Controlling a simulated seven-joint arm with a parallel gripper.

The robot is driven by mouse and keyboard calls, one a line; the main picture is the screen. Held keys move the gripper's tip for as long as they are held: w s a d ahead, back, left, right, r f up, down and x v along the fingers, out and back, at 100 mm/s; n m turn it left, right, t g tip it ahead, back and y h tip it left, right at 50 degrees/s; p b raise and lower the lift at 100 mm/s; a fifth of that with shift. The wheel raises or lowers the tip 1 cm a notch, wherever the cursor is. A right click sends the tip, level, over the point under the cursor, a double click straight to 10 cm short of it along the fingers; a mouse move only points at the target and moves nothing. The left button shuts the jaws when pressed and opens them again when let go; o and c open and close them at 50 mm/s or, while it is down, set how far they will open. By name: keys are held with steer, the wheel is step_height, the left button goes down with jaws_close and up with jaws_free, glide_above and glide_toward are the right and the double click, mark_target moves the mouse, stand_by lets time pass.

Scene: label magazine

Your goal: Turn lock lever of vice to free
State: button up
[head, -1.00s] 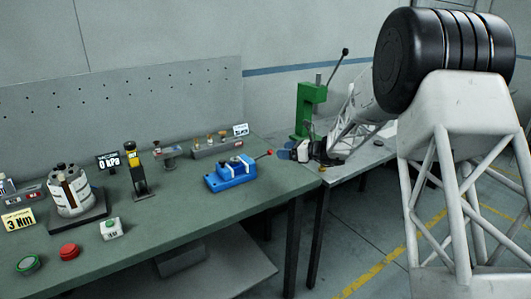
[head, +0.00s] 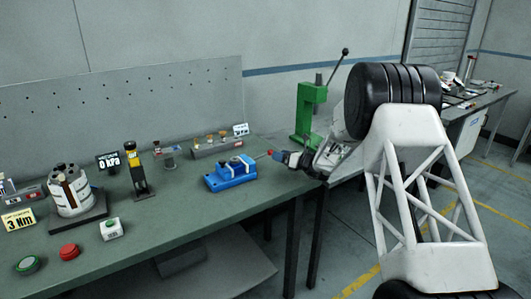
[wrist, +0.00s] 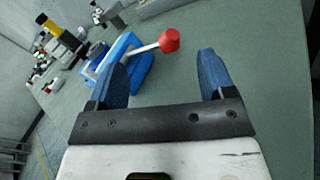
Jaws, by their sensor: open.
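The blue vice (head: 231,173) sits on the green bench near its right end. In the wrist view the vice (wrist: 140,68) lies ahead and to the left. Its lock lever (wrist: 147,48) is a pale rod ending in a red knob (wrist: 170,41), pointing right from the vice. The red knob (head: 270,153) also shows in the head view, just left of my fingertips. My gripper (wrist: 163,72) has two blue fingers, spread apart and empty. The knob is just ahead of the gap between them, apart from both fingers as far as I can tell.
A green press (head: 309,110) with a long handle stands behind my gripper. A rack of small parts (head: 211,146) and a yellow-and-black device (head: 136,168) stand behind and left of the vice. The bench (head: 165,220) is clear in front of the vice.

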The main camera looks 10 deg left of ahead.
mark_target(270, 153)
steer(key=shift+a, duration=0.1)
steer(key=shift+x, duration=3.8)
steer(key=c, duration=1.2)
steer(key=shift+f, duration=0.15)
steer(key=shift+c, duration=0.4)
